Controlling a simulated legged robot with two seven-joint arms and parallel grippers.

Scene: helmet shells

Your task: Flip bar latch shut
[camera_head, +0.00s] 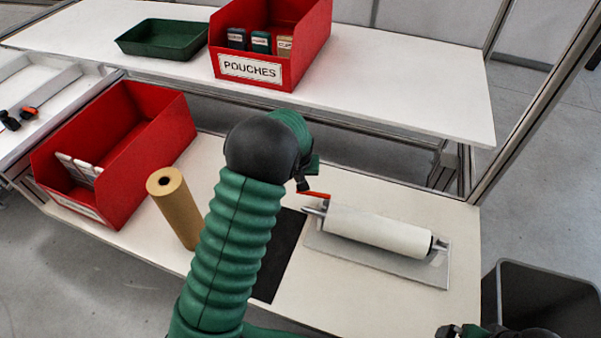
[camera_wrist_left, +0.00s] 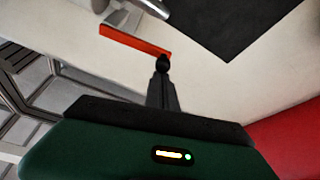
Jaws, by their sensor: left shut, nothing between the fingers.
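The bar latch, a flat orange-red bar (camera_head: 314,194), sticks out by the left end of the holder with the white roll (camera_head: 378,232). It shows in the left wrist view as a long orange bar (camera_wrist_left: 135,41), lying beside a metal rod end. My left gripper (camera_head: 303,186) is shut and empty, its tips right by the bar. In the left wrist view the tips (camera_wrist_left: 162,64) overlap the bar's right end; I cannot tell whether they touch. A dark part of my right gripper (camera_head: 462,331) shows at the bottom edge; its fingers are not clear.
The roll holder has a grey metal base plate (camera_head: 345,258). A black mat (camera_head: 284,262) lies left of it. A brown roll (camera_head: 175,208) and red bin (camera_head: 115,150) stand further left. The pouches bin (camera_head: 268,77) and green tray (camera_head: 160,48) are on the rear table. A dark bin (camera_head: 540,300) stands right.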

